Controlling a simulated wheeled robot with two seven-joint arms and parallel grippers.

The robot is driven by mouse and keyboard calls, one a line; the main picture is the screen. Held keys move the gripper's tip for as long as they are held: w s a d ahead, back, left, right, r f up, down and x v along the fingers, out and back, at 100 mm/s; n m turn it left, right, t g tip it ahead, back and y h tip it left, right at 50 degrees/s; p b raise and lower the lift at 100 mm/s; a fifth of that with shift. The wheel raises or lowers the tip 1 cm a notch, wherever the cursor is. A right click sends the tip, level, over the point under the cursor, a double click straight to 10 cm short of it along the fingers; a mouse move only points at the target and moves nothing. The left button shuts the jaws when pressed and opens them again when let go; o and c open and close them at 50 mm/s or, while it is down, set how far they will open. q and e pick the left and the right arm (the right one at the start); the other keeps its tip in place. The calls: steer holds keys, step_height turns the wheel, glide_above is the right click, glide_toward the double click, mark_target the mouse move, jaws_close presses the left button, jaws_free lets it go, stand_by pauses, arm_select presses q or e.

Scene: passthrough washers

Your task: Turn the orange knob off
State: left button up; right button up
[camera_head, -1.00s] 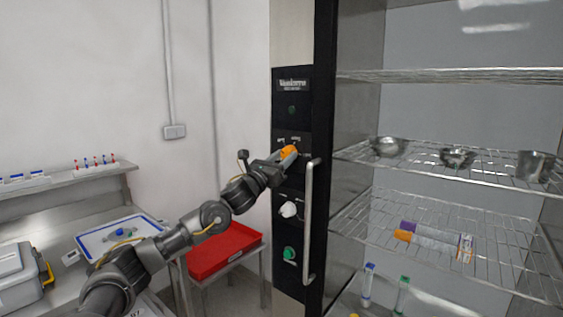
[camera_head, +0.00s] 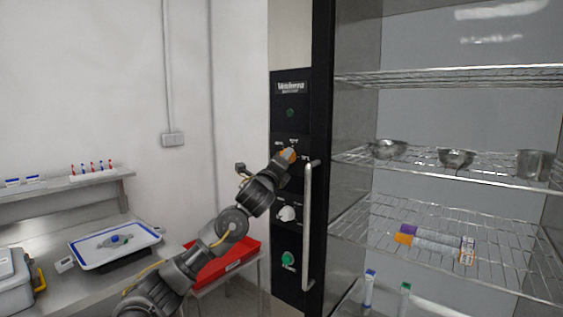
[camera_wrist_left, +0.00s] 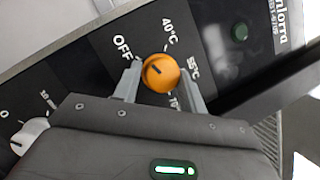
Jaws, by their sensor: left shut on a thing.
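The orange knob (camera_wrist_left: 160,74) is on the black control panel (camera_wrist_left: 215,60) of the washer. Its dark pointer line slants toward the upper left, on the side of the OFF label (camera_wrist_left: 122,46). My left gripper (camera_wrist_left: 160,84) is shut on the orange knob, one finger on each side of it. In the head view my left gripper (camera_head: 284,160) reaches up to the panel from below left and mostly covers the orange knob (camera_head: 290,154). My right gripper is in neither view.
Below on the panel are a white knob (camera_head: 286,213) and a green button (camera_head: 288,258). A vertical door handle (camera_head: 308,225) stands close right of my gripper. Wire shelves (camera_head: 430,165) hold metal bowls. A red tray (camera_head: 240,257) and a bench (camera_head: 60,215) are left.

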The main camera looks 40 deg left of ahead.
arm_select(q)
steer(key=shift+s+a+r+n+g+y, duration=0.1)
steer(key=shift+r+n+g+y, duration=0.15)
steer(key=shift+n, duration=0.45)
steer(key=shift+s+r+n+g+y, duration=0.15)
steer(key=shift+r+n+g, duration=0.15)
steer(key=shift+n, duration=0.4)
steer(key=shift+w, duration=0.1)
steer(key=o, duration=0.6)
steer(key=shift+o, duration=1.4)
steer(key=shift+w+f, duration=0.15)
steer(key=shift+w, duration=0.1)
steer(key=b+v, duration=0.3)
steer(key=v, duration=0.8)
steer(key=shift+f, duration=0.1)
